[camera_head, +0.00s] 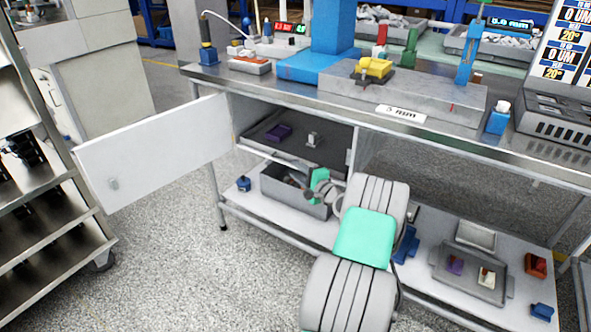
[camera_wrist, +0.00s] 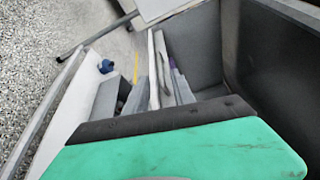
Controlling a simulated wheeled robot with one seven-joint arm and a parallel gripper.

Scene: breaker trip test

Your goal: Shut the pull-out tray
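A dark grey tray (camera_head: 328,149) sits in the cabinet bay under the bench, behind the open door. A purple block (camera_head: 279,132) and a small light upright piece (camera_head: 313,139) are on it. Below it, a grey open bin (camera_head: 283,192) stands on the lower shelf, with long items inside. My gripper (camera_head: 320,186) is at the right end of this bin, below the tray's front; contact cannot be told. In the wrist view, my green gripper part fills the bottom and the fingertips are not clear. I cannot tell whether it is open or shut.
The white cabinet door (camera_head: 155,150) swings out to the left. A metal rack (camera_head: 45,200) stands at the far left. A blue object (camera_head: 244,184) sits on the lower shelf left of the bin. A grey tray with small parts (camera_head: 470,272) lies to the right. The floor in front is clear.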

